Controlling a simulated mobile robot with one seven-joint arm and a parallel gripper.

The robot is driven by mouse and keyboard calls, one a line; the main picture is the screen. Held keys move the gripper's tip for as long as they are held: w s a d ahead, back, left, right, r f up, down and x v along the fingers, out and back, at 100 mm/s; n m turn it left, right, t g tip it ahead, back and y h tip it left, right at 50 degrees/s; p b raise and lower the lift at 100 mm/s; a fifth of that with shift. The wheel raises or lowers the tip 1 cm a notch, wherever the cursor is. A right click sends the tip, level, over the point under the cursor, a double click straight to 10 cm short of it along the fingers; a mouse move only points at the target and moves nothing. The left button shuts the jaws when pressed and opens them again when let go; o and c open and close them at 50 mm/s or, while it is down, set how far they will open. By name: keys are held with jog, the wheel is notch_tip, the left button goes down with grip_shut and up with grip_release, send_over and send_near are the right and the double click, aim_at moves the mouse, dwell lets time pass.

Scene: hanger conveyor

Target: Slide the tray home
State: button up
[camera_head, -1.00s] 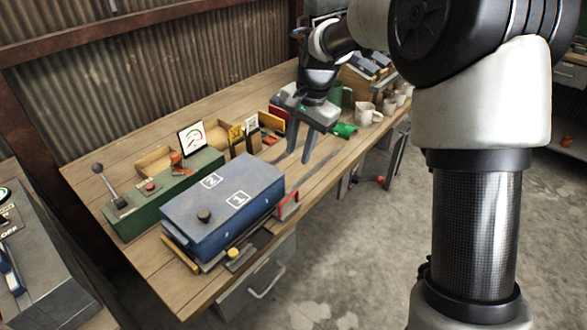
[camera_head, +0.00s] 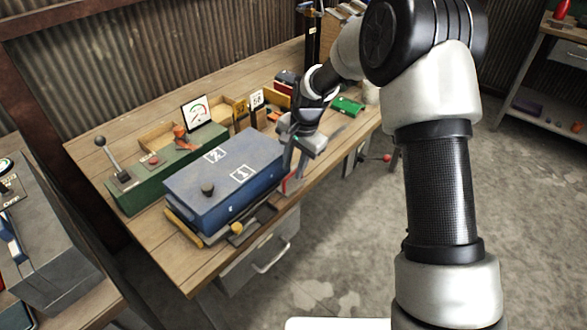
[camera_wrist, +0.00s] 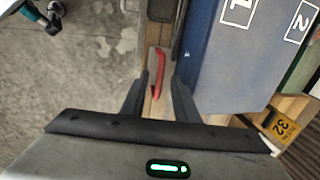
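A red handle (camera_wrist: 160,75) stands at the right end of the blue box (camera_head: 226,172) marked 1 and 2. It also shows in the head view (camera_head: 291,185), partly hidden by my gripper. I cannot clearly make out the tray; a dark flat part (camera_head: 264,213) lies along the box's front edge near the handle. My gripper (camera_head: 294,163) is over the bench at the box's right end. In the wrist view its two fingers (camera_wrist: 158,90) are apart, one on each side of the handle. I cannot tell whether either finger touches it.
A green control box (camera_head: 165,165) with a lever and gauge stands behind the blue box. A yellow card marked 32 (camera_wrist: 281,127) is near my right finger in the wrist view. Open floor (camera_head: 340,240) lies right of the bench.

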jog(key=shift+a+f, duration=0.1)
jog(key=shift+f, duration=0.3)
grip_shut()
jog(key=shift+w, duration=0.1)
